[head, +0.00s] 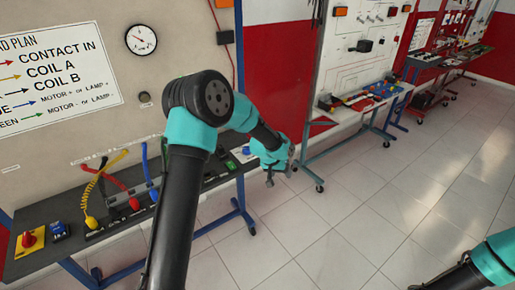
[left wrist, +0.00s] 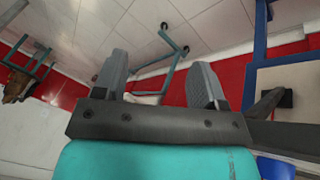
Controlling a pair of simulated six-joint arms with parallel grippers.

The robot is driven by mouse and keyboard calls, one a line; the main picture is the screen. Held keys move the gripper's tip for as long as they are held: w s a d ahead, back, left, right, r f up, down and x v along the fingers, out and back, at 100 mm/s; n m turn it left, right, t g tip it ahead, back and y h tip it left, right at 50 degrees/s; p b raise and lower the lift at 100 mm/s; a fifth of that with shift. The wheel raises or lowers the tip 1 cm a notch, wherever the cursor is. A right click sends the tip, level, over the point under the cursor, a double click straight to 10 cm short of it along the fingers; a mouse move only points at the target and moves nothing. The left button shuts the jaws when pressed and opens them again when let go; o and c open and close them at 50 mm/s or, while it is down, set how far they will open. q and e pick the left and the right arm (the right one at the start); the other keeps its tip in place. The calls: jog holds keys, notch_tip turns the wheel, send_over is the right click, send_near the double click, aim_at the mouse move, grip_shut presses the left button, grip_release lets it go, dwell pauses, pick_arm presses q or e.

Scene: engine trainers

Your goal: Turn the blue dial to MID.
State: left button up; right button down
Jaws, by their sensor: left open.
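No dial can be told clearly as the blue one. A small blue part (head: 58,230) with white marks sits at the left end of the dark bench shelf, but its shape is too small to make out. My left gripper (head: 282,172) hangs in the air past the right end of this bench, far from that blue part. In the left wrist view, its two grey fingers (left wrist: 162,88) are apart with nothing between them. My right gripper is out of view; only part of my right arm shows at the lower right.
A red knob on a yellow plate (head: 31,240) sits left of the blue part. Yellow, red and blue cables rise from the dark shelf (head: 135,222). A round gauge (head: 141,40) is on the upright panel. Other trainer benches (head: 365,100) stand behind. Tiled floor (head: 330,235) is clear.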

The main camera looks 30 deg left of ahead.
pick_arm(q)
jog(key=w+a+r, duration=0.3)
jog(key=w+r, duration=0.3)
jog(key=r, duration=0.4)
notch_tip(320, 180, up, 13)
jog(key=n+g+y, duration=0.3)
jog(key=n+g, duration=0.1)
jog(key=n, duration=0.3)
send_over(247, 148)
jog(key=shift+a+f, duration=0.15)
jog(key=shift+f, duration=0.1)
notch_tip(247, 148, down, 17)
jog(key=shift+f, duration=0.15)
jog(key=c, duration=0.9)
